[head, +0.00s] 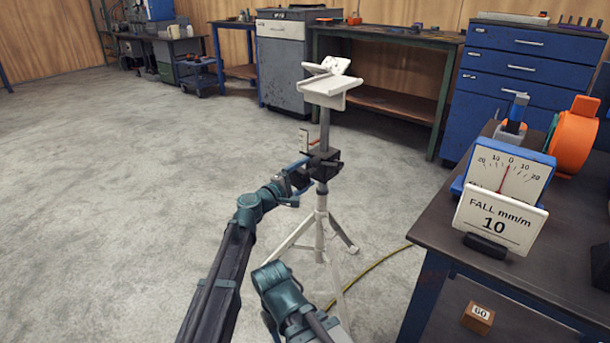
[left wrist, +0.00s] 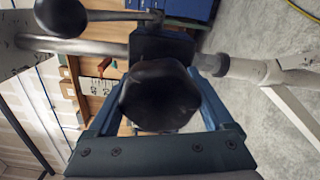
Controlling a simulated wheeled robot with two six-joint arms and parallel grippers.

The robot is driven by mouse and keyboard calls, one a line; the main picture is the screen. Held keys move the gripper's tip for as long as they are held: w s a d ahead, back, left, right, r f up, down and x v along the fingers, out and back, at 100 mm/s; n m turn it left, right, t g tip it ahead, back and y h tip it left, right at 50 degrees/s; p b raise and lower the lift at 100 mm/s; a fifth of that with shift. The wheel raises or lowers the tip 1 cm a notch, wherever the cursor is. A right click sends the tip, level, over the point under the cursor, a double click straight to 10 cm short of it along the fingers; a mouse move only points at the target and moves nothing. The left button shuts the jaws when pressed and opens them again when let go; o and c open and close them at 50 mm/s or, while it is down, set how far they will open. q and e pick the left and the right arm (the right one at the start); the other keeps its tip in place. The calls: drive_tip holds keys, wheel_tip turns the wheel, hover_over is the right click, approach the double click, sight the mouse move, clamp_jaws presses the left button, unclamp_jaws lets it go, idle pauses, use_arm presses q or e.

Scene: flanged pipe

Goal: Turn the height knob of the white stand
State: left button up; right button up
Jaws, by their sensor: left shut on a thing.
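The white stand (head: 321,220) is a tripod on the floor, with a grey post and a white cradle (head: 325,88) on top. A black collar (head: 324,160) sits midway up the post. My left gripper (head: 308,172) is at this collar. In the left wrist view the dark, faceted height knob (left wrist: 160,95) is between the blue fingers of my left gripper (left wrist: 166,82), which is shut on it. The collar shows behind the knob. In the head view the knob is too small or hidden to make out. My right gripper is out of view.
A bench (head: 565,240) at the right holds a dial gauge (head: 508,172), a card (head: 500,215) reading "FALL mm/m 10" and an orange reel (head: 575,138). A yellow cable (head: 370,268) lies on the floor near the tripod. The floor left of the stand is clear.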

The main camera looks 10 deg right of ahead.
use_arm(q)
drive_tip(key=m, duration=0.6)
drive_tip(key=shift+s+r, duration=0.1)
drive_tip(key=shift+m, duration=0.3)
idle(0.4)
drive_tip(key=o, duration=1.1)
drive_tip(key=v, duration=1.4)
